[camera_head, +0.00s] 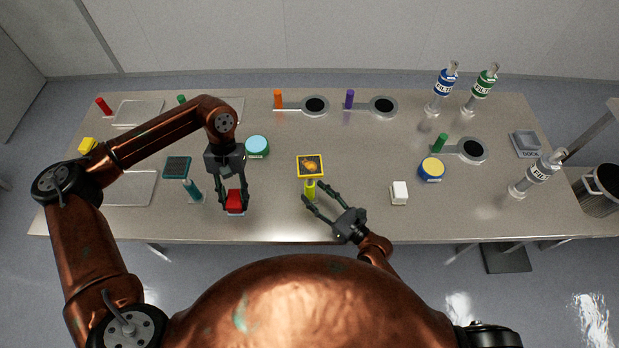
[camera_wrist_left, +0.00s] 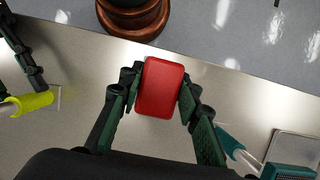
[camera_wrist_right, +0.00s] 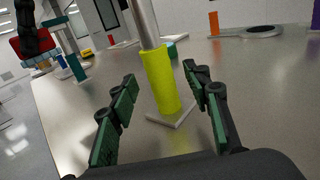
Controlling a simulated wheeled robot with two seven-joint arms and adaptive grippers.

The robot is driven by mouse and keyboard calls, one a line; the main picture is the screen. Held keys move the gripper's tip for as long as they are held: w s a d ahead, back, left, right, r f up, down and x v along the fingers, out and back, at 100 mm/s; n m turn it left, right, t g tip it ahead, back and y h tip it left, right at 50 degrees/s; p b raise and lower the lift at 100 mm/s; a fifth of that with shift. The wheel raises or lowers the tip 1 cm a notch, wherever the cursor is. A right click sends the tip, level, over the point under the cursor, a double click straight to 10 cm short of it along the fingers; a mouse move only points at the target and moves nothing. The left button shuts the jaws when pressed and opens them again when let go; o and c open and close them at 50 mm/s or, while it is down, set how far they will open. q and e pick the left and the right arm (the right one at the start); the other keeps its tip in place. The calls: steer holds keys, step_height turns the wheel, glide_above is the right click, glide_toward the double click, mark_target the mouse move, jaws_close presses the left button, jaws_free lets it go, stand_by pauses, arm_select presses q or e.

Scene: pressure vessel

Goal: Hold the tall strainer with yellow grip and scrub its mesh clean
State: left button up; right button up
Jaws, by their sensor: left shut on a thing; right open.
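The tall strainer stands upright on a small base, with a yellow grip (camera_head: 309,190) and a square yellow-rimmed mesh head (camera_head: 310,166) bearing a brown-orange stain. My right gripper (camera_head: 313,190) is open, its fingers either side of the grip. In the right wrist view the yellow grip (camera_wrist_right: 160,80) stands between the spread fingers with gaps on both sides; the mesh is out of that view. My left gripper (camera_wrist_left: 158,88) is shut on a red block (camera_wrist_left: 160,87), likely the scrubber, left of the strainer.
A teal-gripped strainer (camera_head: 192,190) stands left of the red block. A teal round tin (camera_head: 257,146) is behind, between block and strainer. A white block (camera_head: 399,192) and a blue-yellow tin (camera_head: 431,169) are to the right. Filter bottles (camera_head: 440,92) stand farther right.

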steer(key=shift+x, duration=1.7)
steer(key=shift+c, duration=0.6)
steer(key=shift+o, duration=0.6)
jaws_close()
